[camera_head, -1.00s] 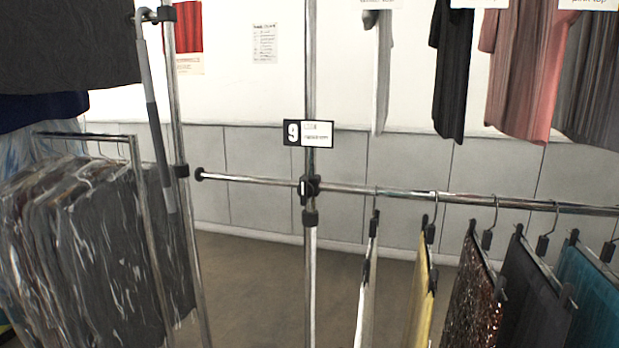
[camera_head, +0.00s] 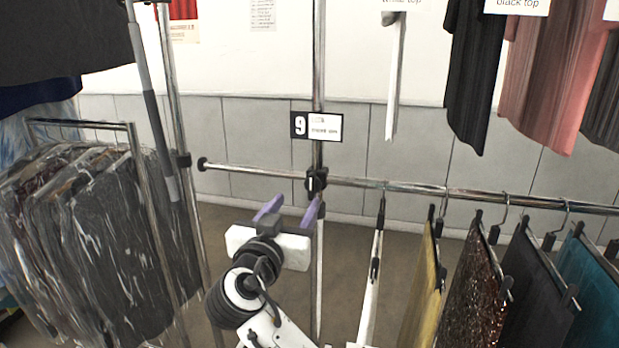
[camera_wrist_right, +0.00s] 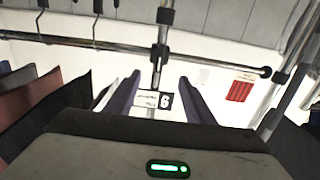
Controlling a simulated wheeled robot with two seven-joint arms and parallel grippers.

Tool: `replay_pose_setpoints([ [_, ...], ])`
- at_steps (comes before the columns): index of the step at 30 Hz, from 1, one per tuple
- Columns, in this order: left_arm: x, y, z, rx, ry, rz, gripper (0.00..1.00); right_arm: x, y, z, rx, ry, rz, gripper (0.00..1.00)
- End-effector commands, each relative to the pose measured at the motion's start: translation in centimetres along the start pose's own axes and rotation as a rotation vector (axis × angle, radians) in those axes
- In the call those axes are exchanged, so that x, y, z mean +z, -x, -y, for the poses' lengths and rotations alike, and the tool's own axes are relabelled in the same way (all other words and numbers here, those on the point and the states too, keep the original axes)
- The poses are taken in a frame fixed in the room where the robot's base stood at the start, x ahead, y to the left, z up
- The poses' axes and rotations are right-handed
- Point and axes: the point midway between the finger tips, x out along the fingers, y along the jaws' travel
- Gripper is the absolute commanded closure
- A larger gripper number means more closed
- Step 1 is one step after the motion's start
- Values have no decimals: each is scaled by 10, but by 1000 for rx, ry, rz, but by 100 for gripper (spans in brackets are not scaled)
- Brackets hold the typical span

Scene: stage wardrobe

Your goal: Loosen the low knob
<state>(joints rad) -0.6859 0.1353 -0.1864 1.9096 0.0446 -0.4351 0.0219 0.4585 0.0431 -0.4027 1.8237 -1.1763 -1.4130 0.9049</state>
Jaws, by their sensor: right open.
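A chrome post carries a black clamp with a knob (camera_head: 317,183) where the horizontal rail crosses it, below the number 9 sign (camera_head: 316,126). The clamp also shows in the right wrist view (camera_wrist_right: 160,52), where the scene is upside down. A black collar (camera_wrist_right: 165,15) sits lower on the same post; in the head view it is mostly behind a finger. I cannot tell which of these is the low knob. My right gripper (camera_head: 290,208) is open and empty, its purple fingers pointing toward the post, left of it in the head view. My left gripper is out of view.
The rail (camera_head: 420,187) runs right with several hanging garments, including a yellow one (camera_head: 421,275). A rack of plastic-covered dark clothes (camera_head: 105,240) stands left, beside another post (camera_head: 173,110). Tops hang high at right. Some floor is clear between.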

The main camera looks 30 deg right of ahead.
Motion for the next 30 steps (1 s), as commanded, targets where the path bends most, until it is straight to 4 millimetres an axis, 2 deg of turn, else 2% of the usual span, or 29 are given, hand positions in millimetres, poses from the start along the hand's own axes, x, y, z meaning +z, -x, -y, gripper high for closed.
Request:
replay_pose_setpoints([
  [3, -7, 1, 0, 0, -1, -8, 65, -7, -11, -2, 14, -8, -11, 51],
  [12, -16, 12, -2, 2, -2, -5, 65, -8, -65, -3, 12, -5, -10, 51],
  [18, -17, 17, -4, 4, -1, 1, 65, -6, -93, -3, 10, -5, -8, 51],
  [23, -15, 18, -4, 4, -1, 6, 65, -5, -102, -2, 9, -7, -7, 51],
  [30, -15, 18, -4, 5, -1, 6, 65, -4, -102, -2, 8, -7, -7, 51],
])
